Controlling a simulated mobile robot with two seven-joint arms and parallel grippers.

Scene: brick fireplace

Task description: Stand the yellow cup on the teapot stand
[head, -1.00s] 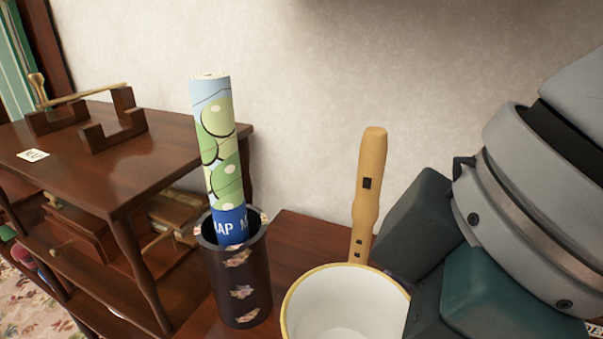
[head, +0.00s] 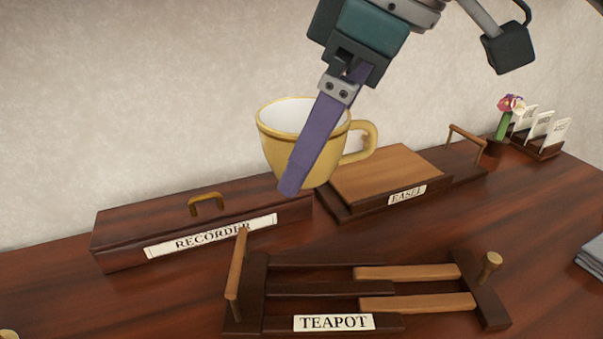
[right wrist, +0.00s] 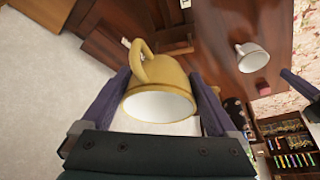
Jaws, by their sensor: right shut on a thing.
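The yellow cup (head: 277,152) is upright with a white inside, its handle to the right in the head view. My right gripper (head: 300,168) is shut on it. One purple finger crosses the cup's near side; the far finger is hidden. In the right wrist view the cup (right wrist: 160,93) sits between both fingers. The teapot stand (head: 420,303), a low dark frame with lighter slats and a TEAPOT label, lies in front of and below the cup, empty. The cup is held apart from it. My left gripper does not show in the head view.
The RECORDER box (head: 130,225) is left of the cup, and the EASEL stand (head: 385,170) is behind right. A flower (head: 510,103) and card holder stand at the back right. The stand has an upright handle (head: 237,265) and a peg (head: 490,265). The right wrist view shows a white cup (right wrist: 252,57).

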